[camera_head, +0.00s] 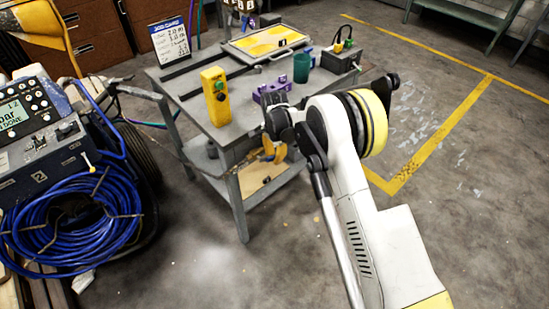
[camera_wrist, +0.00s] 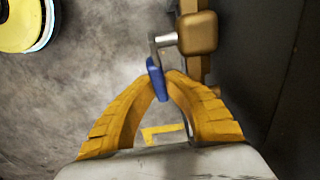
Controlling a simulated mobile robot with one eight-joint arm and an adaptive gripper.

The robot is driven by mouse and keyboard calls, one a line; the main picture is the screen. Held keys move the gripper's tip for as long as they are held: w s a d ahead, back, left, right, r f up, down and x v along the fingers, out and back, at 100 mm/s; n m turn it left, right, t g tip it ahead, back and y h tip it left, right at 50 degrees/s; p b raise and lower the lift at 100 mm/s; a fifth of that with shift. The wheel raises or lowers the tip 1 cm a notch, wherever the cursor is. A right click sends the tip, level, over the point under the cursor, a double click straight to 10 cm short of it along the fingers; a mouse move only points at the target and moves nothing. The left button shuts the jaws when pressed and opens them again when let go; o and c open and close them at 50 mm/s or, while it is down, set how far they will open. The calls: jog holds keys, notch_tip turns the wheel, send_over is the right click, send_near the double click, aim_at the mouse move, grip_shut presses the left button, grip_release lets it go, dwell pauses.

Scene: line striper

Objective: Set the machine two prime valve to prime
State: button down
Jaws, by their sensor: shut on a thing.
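In the wrist view, a brass-coloured valve body (camera_wrist: 197,33) has a short metal stem ending in a blue lever handle (camera_wrist: 156,78). My gripper (camera_wrist: 166,78) has its two ribbed yellow fingers closed in on this handle, with the fingertips at its lower part. The handle points down and slightly right in that view. In the head view, my gripper's yellow fingers (camera_head: 270,150) show partly behind my wrist, in front of the cart; the valve cannot be made out there. A machine marked 2 (camera_head: 38,165) stands at the left, with a control panel.
A coiled blue hose (camera_head: 70,222) hangs on the machine's front. A grey cart (camera_head: 180,84) holds a yellow control box (camera_head: 216,96), a purple bracket (camera_head: 272,91) and a green cup (camera_head: 301,68). A dark surface (camera_wrist: 290,110) runs close along the right of the wrist view.

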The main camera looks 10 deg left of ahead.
jog(key=shift+w+r+t+h+p, duration=0.1)
jog(key=shift+r+t+h+p, duration=0.25)
jog(key=shift+r+t+h, duration=0.65)
jog(key=shift+w+d+r+t+h, duration=0.15)
jog(key=shift+r+t+h, duration=0.1)
jog(key=shift+t+h, duration=0.3)
jog(key=shift+w+d+r+t+h, duration=0.1)
jog(key=shift+r+t+h, duration=0.2)
jog(key=shift+t, duration=0.35)
jog(key=c, duration=1.4)
grip_release()
jog(key=v, duration=1.2)
